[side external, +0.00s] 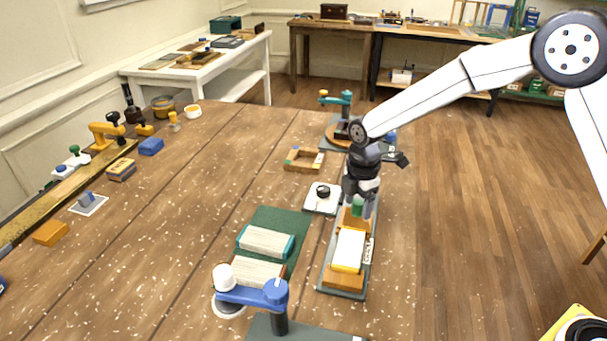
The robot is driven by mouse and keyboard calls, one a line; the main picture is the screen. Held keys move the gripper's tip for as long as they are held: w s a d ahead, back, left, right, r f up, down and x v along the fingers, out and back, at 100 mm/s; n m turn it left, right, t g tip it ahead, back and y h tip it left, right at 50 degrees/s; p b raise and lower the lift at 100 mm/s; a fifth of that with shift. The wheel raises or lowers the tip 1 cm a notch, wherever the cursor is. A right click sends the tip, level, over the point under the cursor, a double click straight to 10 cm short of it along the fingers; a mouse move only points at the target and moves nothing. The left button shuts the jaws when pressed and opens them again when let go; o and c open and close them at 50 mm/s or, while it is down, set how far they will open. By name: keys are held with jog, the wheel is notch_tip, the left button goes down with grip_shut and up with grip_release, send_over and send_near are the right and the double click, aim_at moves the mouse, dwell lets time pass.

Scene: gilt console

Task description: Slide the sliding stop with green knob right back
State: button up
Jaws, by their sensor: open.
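The sliding stop with the green knob (357,208) sits on a long grey base (328,274) near the table's right edge. Its orange block (351,222) shows below the knob. The far end of the base is hidden behind my gripper.
A white plate with a black knob (323,193) stands close left of the base. A teal-armed device (337,102) is behind my gripper. A blue-armed device (252,293) stands at the front. A green mat (279,218) holds two ribbed blocks. The table's middle left is clear.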

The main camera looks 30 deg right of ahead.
grip_shut()
dwell(1.4)
